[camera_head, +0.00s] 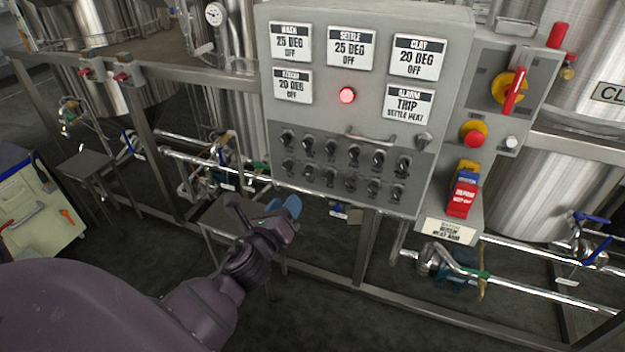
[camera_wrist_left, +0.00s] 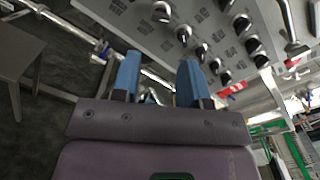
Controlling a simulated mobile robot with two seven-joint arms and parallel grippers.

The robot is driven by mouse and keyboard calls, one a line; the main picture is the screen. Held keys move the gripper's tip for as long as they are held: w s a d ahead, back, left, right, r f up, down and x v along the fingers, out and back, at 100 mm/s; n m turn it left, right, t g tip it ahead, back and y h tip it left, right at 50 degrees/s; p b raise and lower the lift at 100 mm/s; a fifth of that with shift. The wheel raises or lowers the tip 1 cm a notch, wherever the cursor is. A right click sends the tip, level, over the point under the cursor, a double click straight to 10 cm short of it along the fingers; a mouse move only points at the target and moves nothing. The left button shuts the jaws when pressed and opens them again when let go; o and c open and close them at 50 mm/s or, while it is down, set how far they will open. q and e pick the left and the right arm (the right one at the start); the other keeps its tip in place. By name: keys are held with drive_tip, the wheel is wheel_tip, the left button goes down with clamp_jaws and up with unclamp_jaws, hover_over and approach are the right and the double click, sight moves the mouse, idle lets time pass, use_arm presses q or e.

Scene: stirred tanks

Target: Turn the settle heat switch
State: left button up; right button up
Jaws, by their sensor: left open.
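The grey control panel (camera_head: 440,35) carries two rows of small black rotary switches (camera_head: 331,150) on a dark strip. Their labels are too small to read, so I cannot tell which one is settle heat. The settle display (camera_head: 351,48) reads 25 DEG OFF. The alarm display (camera_head: 408,103) reads TRIP SETTLE HEAT. My left gripper (camera_head: 265,208) is open and empty, below and left of the switch rows, apart from the panel. In the left wrist view, its blue fingers (camera_wrist_left: 158,82) are spread, with switches (camera_wrist_left: 203,50) beyond them. My right gripper is not in view.
A red lamp (camera_head: 347,95) glows on the panel. A handle (camera_head: 371,138) sticks out above the switches. A side box holds a red-handled isolator (camera_head: 510,92), a red stop button (camera_head: 474,134) and a red tag (camera_head: 462,195). Steel rails and pipes (camera_head: 545,293) run below.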

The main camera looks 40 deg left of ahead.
sight(306, 174)
use_arm(q)
drive_tip(key=x, duration=0.9)
drive_tip(key=shift+d+b, duration=0.1)
drive_tip(key=shift+b, duration=0.2)
drive_tip(key=shift+x, duration=0.9)
drive_tip(key=shift+c, duration=0.4)
drive_tip(key=c, duration=0.6)
drive_tip(key=shift+o, duration=0.2)
